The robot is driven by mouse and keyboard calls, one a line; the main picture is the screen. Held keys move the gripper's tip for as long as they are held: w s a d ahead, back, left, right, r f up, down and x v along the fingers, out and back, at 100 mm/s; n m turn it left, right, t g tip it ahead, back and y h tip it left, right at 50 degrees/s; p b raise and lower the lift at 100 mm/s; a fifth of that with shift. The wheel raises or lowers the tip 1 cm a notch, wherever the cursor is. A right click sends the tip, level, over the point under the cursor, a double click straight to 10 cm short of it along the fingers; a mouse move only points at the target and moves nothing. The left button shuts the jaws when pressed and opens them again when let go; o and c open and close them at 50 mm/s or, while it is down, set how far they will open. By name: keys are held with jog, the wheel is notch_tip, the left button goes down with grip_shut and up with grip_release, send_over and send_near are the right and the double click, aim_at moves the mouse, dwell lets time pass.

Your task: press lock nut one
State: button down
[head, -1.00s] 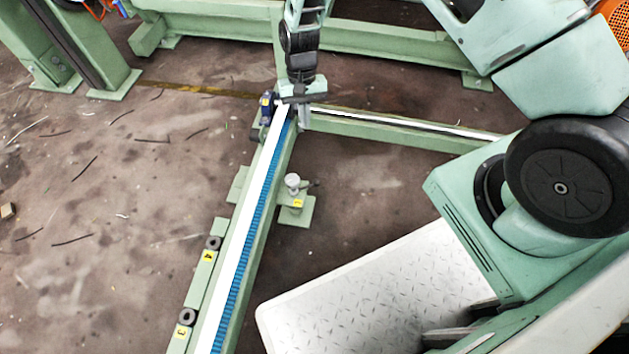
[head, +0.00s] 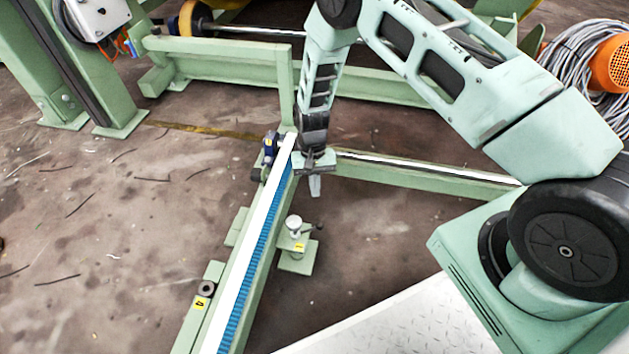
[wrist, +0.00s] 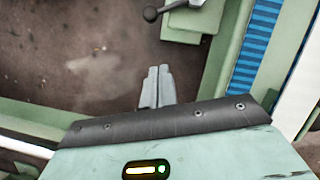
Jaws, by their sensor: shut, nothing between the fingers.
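A silver round-topped knob (head: 294,222) stands upright on a small green pedestal (head: 297,262) right of the long rail. The pedestal bears a small yellow label (head: 299,247), whose number is hard to read; I cannot tell for certain that this is lock nut one. A black ball-ended lever (wrist: 152,13) shows at the top of the wrist view, with part of the pedestal. My gripper (head: 314,190) points down beside the rail, beyond the knob and apart from it. Its fingers (wrist: 156,82) are together and empty in the wrist view.
The long green rail (head: 262,290) has a white top and a blue toothed strip. A dark ring (head: 206,287) with a yellow label sits left of it. A blue device (head: 269,148) is at the rail's far end. A cross beam (head: 420,175) lies right of my gripper.

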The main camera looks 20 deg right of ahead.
aim_at(311, 229)
jog(key=s+a+f+b, duration=0.1)
jog(key=s+f+b, duration=0.2)
jog(key=s+f, duration=0.1)
jog(key=shift+s+a, duration=0.2)
jog(key=shift+s, duration=0.35)
jog(key=shift+s+d+m+p, duration=0.1)
jog(key=shift+s+m+p, duration=0.15)
jog(key=shift+m+p, duration=0.15)
